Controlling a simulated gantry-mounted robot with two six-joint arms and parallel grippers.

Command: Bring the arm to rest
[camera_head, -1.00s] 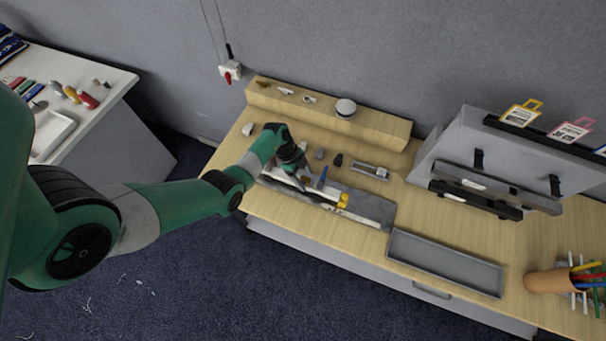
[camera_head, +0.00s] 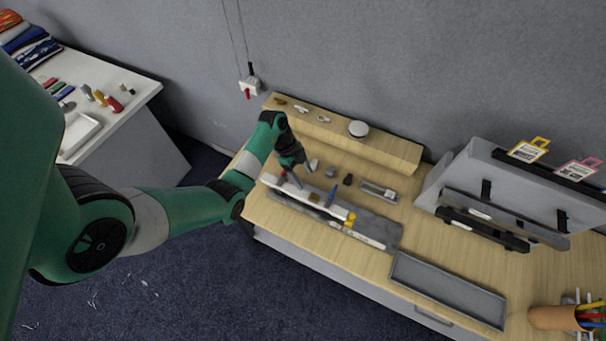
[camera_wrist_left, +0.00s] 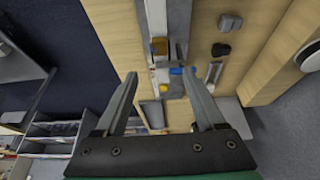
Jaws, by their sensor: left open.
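My left arm comes in from the left in the head view. Its left gripper (camera_head: 294,174) is above the far left part of the wooden table, over the left end of the grey mat with tools. In the left wrist view the left gripper (camera_wrist_left: 165,85) has its two fingers spread wide, with nothing between them. The wooden table (camera_head: 285,226) shows below. My right gripper is in neither view.
A grey tray (camera_head: 447,290) lies at the table's front. A grey mat (camera_head: 376,229) carries a white rail, a blue tool and a yellow piece. A wooden shelf (camera_head: 390,150) runs along the back. A pen cup (camera_head: 552,318) lies at the right.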

